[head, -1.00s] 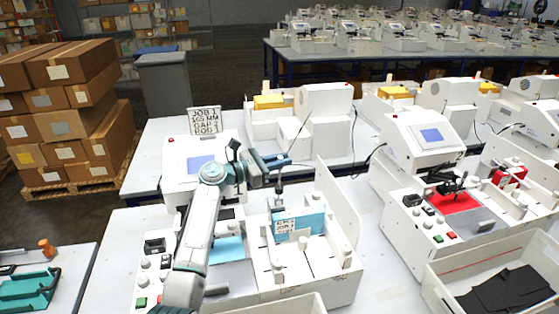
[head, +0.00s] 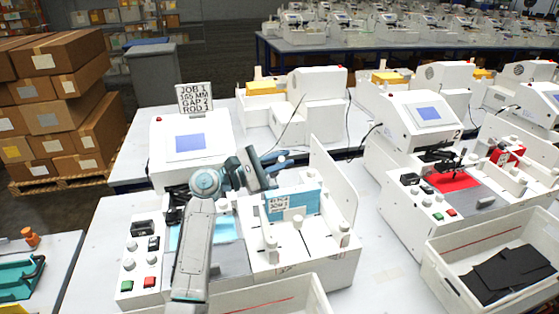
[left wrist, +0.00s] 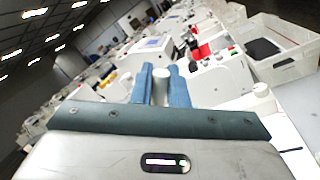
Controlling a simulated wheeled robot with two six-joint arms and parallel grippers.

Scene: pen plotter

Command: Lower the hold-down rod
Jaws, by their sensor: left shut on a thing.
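The white machine in front of me has a screen housing (head: 187,142) at its back and a blue block with a paper label (head: 279,207) on its bed. My left gripper (head: 278,160) is over the machine, behind the blue block. In the left wrist view its two blue fingers (left wrist: 161,88) are shut on a pale, round-topped cylinder (left wrist: 161,75), which appears to be the top of the hold-down rod. The rest of the rod is hidden by my gripper and wrist in the head view. My right gripper is not in view.
A sign reading ROD 1 (head: 195,98) stands on the screen housing. A tall white side wall (head: 333,178) borders the bed on the right. A white bin (head: 275,302) stands in front. Another machine (head: 425,125) and a bin with black sheets (head: 440,283) are at right.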

